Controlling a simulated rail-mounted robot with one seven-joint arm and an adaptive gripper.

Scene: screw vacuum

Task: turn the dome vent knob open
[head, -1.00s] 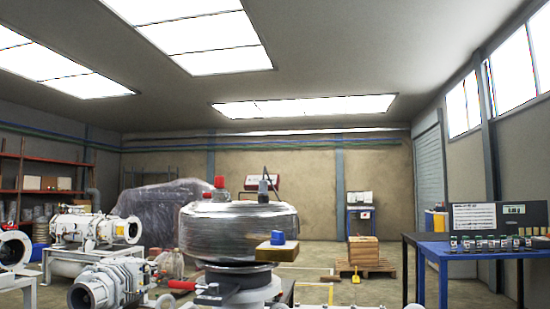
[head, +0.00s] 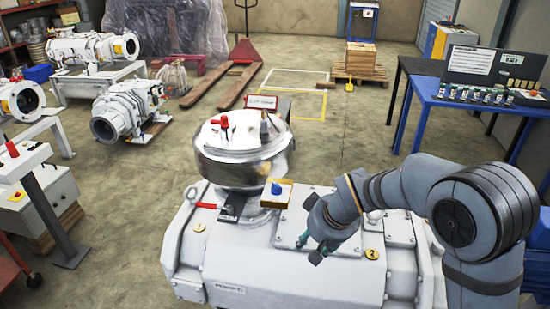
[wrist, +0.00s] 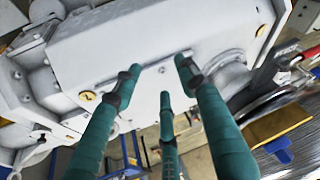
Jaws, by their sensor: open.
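The shiny metal dome (head: 243,160) stands on the white pump (head: 290,262) in the head view. A red knob (head: 222,123) sits on top of the dome, which of its fittings is the vent knob is not labelled. My gripper (head: 312,243) is to the right of and nearer than the dome, low over the pump's top, apart from the dome. In the wrist view, its teal fingers (wrist: 158,80) are spread with nothing between them. The dome's side (wrist: 298,158) shows at the lower right there; the red knob is not clearly visible.
A yellow box with a blue knob (head: 277,188) is fixed at the dome's front right. A red-handled lever (head: 207,206) sticks out at its front left. A dark upright fitting (head: 265,127) also stands on the dome. A blue table (head: 455,93) is at the right.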

